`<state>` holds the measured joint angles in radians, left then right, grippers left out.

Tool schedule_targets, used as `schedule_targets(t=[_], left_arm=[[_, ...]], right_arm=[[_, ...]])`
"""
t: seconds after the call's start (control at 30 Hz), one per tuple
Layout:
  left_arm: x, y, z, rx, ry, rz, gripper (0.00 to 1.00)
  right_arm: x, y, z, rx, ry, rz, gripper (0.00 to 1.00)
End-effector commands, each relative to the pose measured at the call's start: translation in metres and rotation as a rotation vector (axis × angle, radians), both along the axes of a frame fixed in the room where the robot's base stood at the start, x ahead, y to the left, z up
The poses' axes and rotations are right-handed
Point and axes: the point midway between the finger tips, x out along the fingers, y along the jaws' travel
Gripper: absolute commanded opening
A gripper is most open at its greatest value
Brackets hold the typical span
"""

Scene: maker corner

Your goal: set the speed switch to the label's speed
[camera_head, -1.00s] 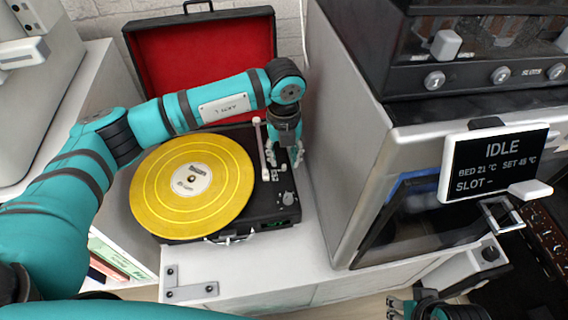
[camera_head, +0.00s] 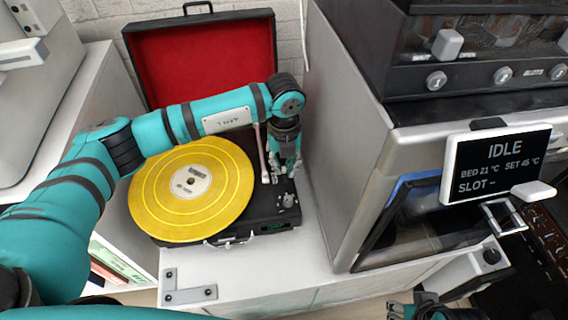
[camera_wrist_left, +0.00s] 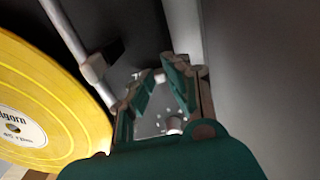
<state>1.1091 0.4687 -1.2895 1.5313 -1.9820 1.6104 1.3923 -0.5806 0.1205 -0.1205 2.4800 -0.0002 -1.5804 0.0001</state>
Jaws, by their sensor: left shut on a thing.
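A record player (camera_head: 262,205) holds a yellow record (camera_head: 150,195), with a white centre label (camera_head: 190,181) whose speed is too small to read. In the left wrist view the label (camera_wrist_left: 12,130) is partly cut off and its small print is blurred. My left gripper (camera_head: 284,172) points down over the right side of the deck, beside the tonearm (camera_head: 262,150). Its fingers (camera_wrist_left: 155,85) are shut on a small part there, apparently the speed switch, which they largely hide. A small grey knob (camera_head: 287,201) sits just in front. My right gripper (camera_head: 412,308) shows partly at the bottom edge.
The open red-lined lid (camera_head: 205,65) stands behind the deck. A large grey machine (camera_head: 345,130) rises close on the right, with a display (camera_head: 495,165) reading IDLE. The white cabinet top (camera_head: 240,275) in front is clear except for a metal bracket (camera_head: 185,295).

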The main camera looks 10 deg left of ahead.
Motion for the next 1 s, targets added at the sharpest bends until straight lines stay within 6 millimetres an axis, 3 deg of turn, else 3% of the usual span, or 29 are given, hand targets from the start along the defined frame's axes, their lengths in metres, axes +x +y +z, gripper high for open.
schedule_targets(t=[0.6, 0.63, 0.77, 1.0], left_arm=[[-0.0056, -0.0022, 0.0002, 0.0, 0.001, 0.0, 0.0], [-0.0056, -0.0022, 0.0003, 0.0, 0.001, 0.0, 0.15], [-0.0055, -0.0023, 0.0002, 0.0, 0.0, 0.0, 0.32], [-0.0055, -0.0024, 0.0003, 0.0, 0.0, 0.0, 0.35]], right_arm=[[-0.0001, -0.0001, 0.005, 0.0, 0.0, 0.0, 0.34], [-0.0001, -0.0001, 0.005, 0.0, 0.0, 0.0, 0.34], [0.0, -0.0001, 0.005, 0.0, 0.0, 0.0, 0.34], [0.001, 0.0, 0.0055, 0.001, -0.003, -0.001, 0.34]])
